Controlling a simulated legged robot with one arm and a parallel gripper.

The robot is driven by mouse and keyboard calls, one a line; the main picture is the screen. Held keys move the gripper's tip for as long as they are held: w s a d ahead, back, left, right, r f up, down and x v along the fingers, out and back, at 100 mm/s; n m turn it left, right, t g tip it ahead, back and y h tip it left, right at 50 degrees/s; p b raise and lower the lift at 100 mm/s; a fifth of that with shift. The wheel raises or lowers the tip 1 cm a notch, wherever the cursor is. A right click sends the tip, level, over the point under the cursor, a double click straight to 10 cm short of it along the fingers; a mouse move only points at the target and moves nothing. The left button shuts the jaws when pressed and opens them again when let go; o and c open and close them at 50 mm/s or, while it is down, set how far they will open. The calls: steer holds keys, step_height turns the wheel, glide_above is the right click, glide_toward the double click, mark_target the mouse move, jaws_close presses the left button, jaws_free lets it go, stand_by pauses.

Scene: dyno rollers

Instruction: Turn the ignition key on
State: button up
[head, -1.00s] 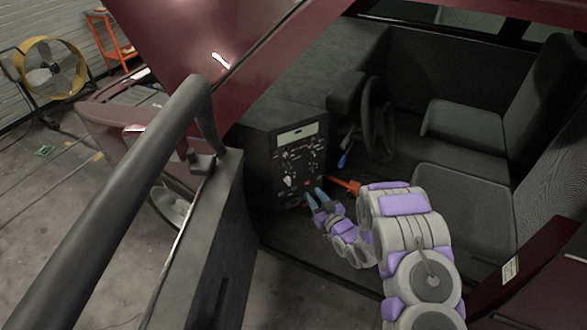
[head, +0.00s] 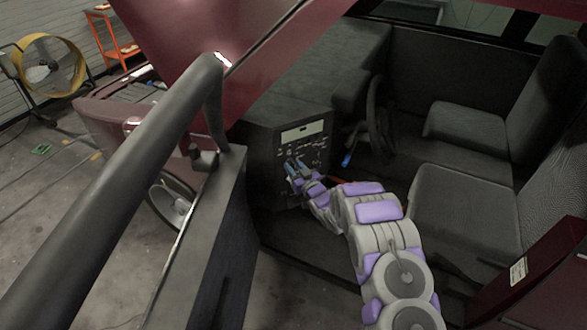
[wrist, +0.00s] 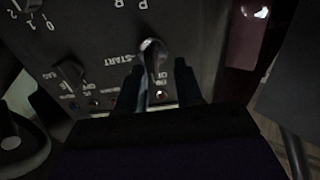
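A dark control panel (head: 313,134) with a pale display stands inside the open vehicle. In the wrist view, a shiny metallic ignition key or switch (wrist: 152,55) sticks out of the panel (wrist: 105,25), beside an upside-down START label. My gripper (head: 294,165) is in front of the panel in the head view. In the wrist view, its two dark fingers (wrist: 158,82) are spread, with the key's lower part in line between them. I cannot tell whether they touch it. In the head view the key is too small to make out.
Another switch (wrist: 68,72) sits on the panel beside the key. A steering wheel (head: 377,125) and a blue-tipped lever (head: 347,160) are right of the panel. The open door (head: 205,235) stands left of my arm, and a seat (head: 460,205) is to the right.

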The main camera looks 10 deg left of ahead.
steer(key=shift+w, duration=0.15)
steer(key=shift+w+d+r, duration=0.1)
steer(key=shift+d, duration=0.4)
steer(key=shift+a, duration=0.45)
steer(key=c, duration=0.4)
steer(key=shift+c, duration=0.9)
steer(key=shift+d, duration=0.15)
jaws_close()
